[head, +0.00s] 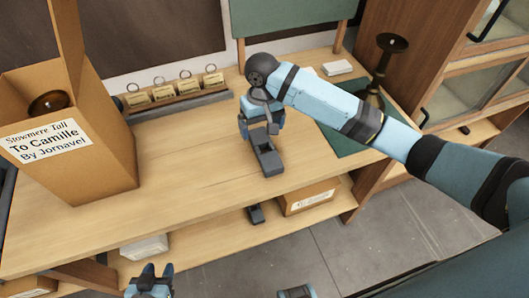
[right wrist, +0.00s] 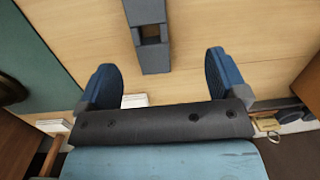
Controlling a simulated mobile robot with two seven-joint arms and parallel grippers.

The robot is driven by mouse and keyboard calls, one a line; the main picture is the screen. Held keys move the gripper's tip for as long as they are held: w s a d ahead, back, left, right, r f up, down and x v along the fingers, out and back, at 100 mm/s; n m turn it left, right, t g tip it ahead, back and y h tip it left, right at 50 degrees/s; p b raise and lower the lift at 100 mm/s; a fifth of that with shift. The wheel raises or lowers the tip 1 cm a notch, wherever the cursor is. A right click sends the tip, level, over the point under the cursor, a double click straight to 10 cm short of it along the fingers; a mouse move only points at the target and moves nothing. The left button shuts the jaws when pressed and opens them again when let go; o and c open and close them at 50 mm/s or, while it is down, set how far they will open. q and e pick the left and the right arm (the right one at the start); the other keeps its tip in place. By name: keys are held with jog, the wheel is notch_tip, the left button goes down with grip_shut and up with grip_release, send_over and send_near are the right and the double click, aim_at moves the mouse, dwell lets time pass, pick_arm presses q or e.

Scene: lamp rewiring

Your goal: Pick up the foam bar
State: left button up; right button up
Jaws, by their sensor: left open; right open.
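The foam bar (head: 268,161) is a dark grey block with a square recess. It lies on the wooden bench top near its front edge, under my right gripper. My right gripper (head: 261,127) is open and points down over the bar's far part, which it partly hides. In the right wrist view the bar (right wrist: 154,55) lies between the lines of the two spread blue fingers (right wrist: 165,68), with no contact visible. My left gripper (head: 153,277) is open and empty at the bottom of the head view, in front of the bench.
A tall open cardboard box (head: 115,150) stands at the left. A rack of tagged rings (head: 178,95) lines the back. A green mat (head: 345,135) with a brass stand (head: 380,75) is at the right, behind my right arm. Bare bench top lies left of the bar.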

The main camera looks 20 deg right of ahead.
jog(key=w+d+r, duration=0.2)
send_over(265, 148)
jog(key=s, duration=0.1)
jog(key=shift+m+h, duration=0.3)
jog(key=shift+m, duration=0.1)
notch_tip(265, 148, down, 8)
jog(key=shift+r, duration=0.1)
jog(key=shift+s+a+f+p, duration=0.15)
jog(key=shift+f+p, duration=0.05)
jog(key=shift+f, duration=1.3)
jog(key=shift+s+a+f+p, duration=0.1)
jog(key=shift+s+f+p, duration=0.05)
jog(key=shift+f, duration=1.35)
jog(key=c, duration=1)
